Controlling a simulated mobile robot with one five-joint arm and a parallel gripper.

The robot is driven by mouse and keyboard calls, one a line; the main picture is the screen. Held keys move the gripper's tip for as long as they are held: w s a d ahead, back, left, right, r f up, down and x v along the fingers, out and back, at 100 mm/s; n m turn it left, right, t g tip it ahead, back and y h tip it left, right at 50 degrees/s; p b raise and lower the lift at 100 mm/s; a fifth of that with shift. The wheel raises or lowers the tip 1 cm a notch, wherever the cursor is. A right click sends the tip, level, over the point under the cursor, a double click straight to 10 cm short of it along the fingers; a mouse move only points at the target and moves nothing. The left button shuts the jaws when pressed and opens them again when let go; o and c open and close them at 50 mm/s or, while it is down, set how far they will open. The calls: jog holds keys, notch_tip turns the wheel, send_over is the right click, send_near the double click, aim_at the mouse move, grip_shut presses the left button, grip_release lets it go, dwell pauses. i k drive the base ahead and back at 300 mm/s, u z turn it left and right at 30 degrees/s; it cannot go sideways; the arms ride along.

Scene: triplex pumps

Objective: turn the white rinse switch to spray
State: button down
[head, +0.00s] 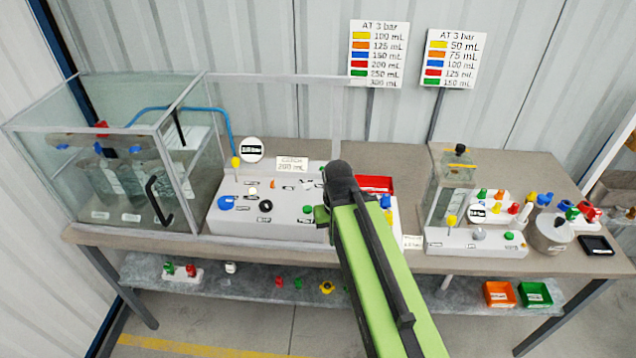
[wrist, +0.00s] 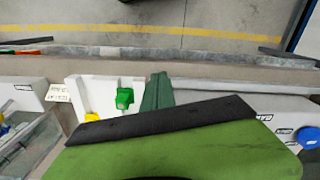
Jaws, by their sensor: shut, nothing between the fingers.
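A small white knob (head: 253,190) stands on the white left control panel (head: 280,228), near a black knob (head: 265,206) and a blue knob (head: 227,202). It may be the rinse switch, but its label is too small to read. My gripper (wrist: 157,90) shows in the wrist view as dark green fingers, closed together and empty. They are beside a green knob (wrist: 124,98) and above a white panel surface, with a gap I cannot judge. No white switch is visible in the wrist view.
A glass tank box (head: 120,150) stands at the left. A second station (head: 475,243) with knobs stands at the right. In the wrist view a yellow knob (wrist: 91,117) and a blue knob (wrist: 308,137) are close by.

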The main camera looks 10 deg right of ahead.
aim_at(307, 186)
jog(key=u, duration=5.6)
jog(key=i, duration=0.1)
jog(key=z, duration=2.45)
jog(key=k, duration=0.95)
jog(key=z, duration=0.9)
jog(key=i, duration=1)
jog(key=u, duration=0.1)
